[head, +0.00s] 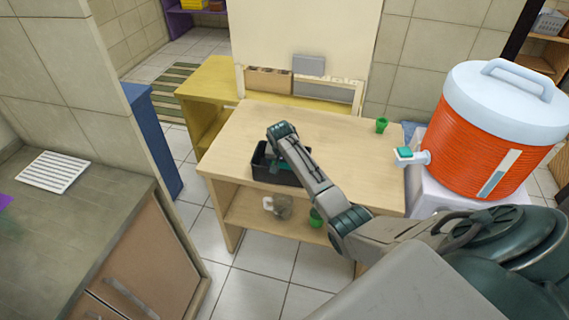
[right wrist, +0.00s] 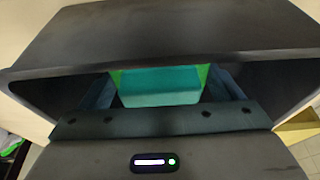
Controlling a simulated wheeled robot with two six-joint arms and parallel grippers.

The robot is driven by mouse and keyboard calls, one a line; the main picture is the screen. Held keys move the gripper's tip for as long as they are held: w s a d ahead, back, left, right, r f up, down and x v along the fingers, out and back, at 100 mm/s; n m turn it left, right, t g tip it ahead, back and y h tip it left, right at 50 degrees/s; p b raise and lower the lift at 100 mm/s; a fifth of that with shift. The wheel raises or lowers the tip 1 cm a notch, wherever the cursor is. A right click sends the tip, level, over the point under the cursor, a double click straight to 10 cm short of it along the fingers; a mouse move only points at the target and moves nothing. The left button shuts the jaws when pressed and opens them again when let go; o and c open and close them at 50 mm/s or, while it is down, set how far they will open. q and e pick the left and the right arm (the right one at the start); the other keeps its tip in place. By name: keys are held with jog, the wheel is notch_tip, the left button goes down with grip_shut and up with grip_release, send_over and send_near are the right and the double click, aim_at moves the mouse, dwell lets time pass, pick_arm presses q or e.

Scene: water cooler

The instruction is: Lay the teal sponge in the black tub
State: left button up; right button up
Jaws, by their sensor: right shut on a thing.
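The black tub (head: 276,177) stands on the left part of the wooden table. My right gripper (head: 272,161) reaches down into it, and its arm hides part of the tub. In the right wrist view, the teal sponge (right wrist: 160,88) is between the two fingers of my right gripper, which is shut on it. Bright green shows at both sides of the sponge. The dark tub wall (right wrist: 160,30) rises just beyond it. Whether the sponge touches the tub floor cannot be told. My left gripper is not in view.
A green cup (head: 382,125) stands at the table's (head: 235,135) back right. An orange water cooler (head: 485,135) with a white lid stands to the right. A clear jug (head: 279,206) and another green cup (head: 316,217) are on the lower shelf.

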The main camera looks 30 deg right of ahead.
jog(key=shift+f, duration=0.2)
jog(key=o, duration=0.8)
jog(key=b+v, duration=0.1)
jog(key=v, duration=1.1)
jog(key=shift+r, duration=0.15)
